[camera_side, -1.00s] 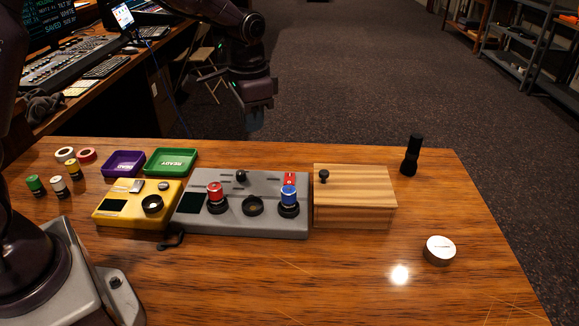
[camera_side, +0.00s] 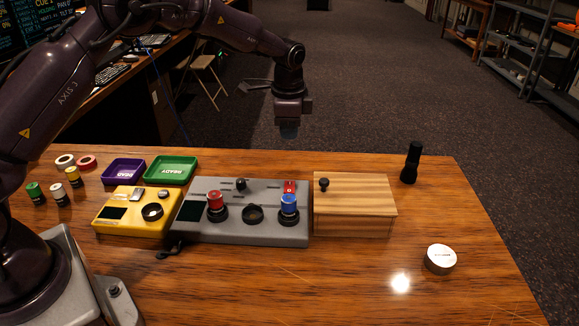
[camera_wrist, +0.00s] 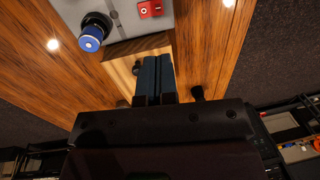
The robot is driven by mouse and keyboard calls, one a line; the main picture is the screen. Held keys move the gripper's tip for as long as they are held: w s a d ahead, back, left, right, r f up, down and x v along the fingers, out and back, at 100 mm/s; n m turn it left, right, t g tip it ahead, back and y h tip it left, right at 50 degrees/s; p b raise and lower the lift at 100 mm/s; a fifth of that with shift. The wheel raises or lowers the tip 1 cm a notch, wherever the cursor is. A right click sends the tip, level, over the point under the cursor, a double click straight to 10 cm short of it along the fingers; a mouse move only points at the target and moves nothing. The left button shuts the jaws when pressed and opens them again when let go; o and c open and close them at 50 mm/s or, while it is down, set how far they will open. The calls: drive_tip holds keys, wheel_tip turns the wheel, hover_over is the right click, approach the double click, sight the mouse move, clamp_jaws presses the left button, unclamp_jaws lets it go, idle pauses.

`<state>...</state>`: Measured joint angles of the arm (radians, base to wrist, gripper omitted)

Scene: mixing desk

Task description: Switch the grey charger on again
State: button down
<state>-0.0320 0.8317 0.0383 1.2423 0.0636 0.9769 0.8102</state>
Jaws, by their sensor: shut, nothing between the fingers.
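The grey charger (camera_side: 240,231) stands mid-desk with a dark screen (camera_side: 190,210). A red cell (camera_side: 215,200) stands in its left socket and a blue cell (camera_side: 289,203) in its right; its middle socket is empty. A red switch (camera_side: 290,186) sits at its back right corner. In the wrist view the switch (camera_wrist: 150,9) shows white marks, next to the blue cell (camera_wrist: 92,37); which side is pressed I cannot tell. My gripper (camera_side: 288,131) is shut and empty, raised behind the charger's right end; its fingers also show in the wrist view (camera_wrist: 155,76).
A yellow charger (camera_side: 128,224) stands left of the grey one, with purple (camera_side: 106,181) and green (camera_side: 151,180) trays behind. A wooden box (camera_side: 353,220) stands close on the right. A black torch (camera_side: 411,163) and a round tin (camera_side: 440,259) are farther right. The front desk is clear.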

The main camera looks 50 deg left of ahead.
sight(289, 186)
drive_tip(key=f, duration=0.9)
drive_tip(key=w+a+f, duration=0.1)
drive_tip(key=f, duration=0.3)
drive_tip(key=shift+w+a+f, duration=0.1)
drive_tip(key=shift+f, duration=0.3)
drive_tip(key=shift+f, duration=0.25)
drive_tip(key=shift+s+d+r, duration=0.3)
drive_tip(key=shift+s+d, duration=0.2)
